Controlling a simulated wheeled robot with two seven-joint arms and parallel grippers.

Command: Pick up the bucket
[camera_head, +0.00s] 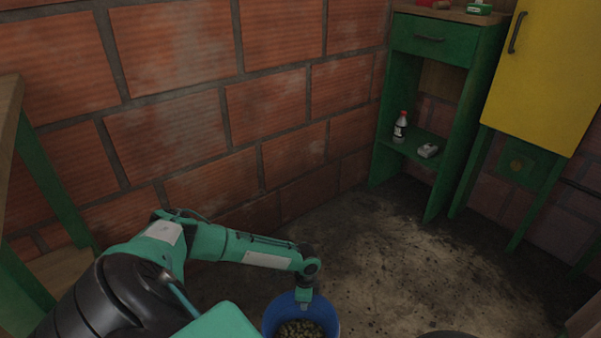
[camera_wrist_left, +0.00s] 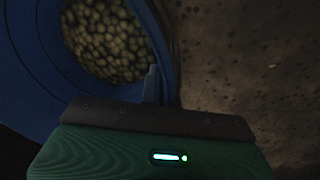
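The blue bucket (camera_head: 333,318) is at the bottom edge of the head view, partly cut off, with many small yellowish-brown pieces inside. In the left wrist view the bucket (camera_wrist_left: 45,75) fills the upper left, with its contents showing. My left gripper (camera_head: 303,300) points down at the far rim of the bucket. In the left wrist view a gripper finger (camera_wrist_left: 152,84) stands at the inner side of the rim, near the middle of the gripper; the other finger is hidden. The gripper looks closed on the bucket's wall. My right gripper is not in view.
A green shelf unit (camera_head: 440,45) stands at the back right, holding a bottle (camera_head: 399,127) and a small pale object (camera_head: 428,150). A yellow cabinet (camera_head: 545,75) is beside it. A brick wall runs behind. The dirt floor (camera_head: 390,250) right of the bucket is mostly clear.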

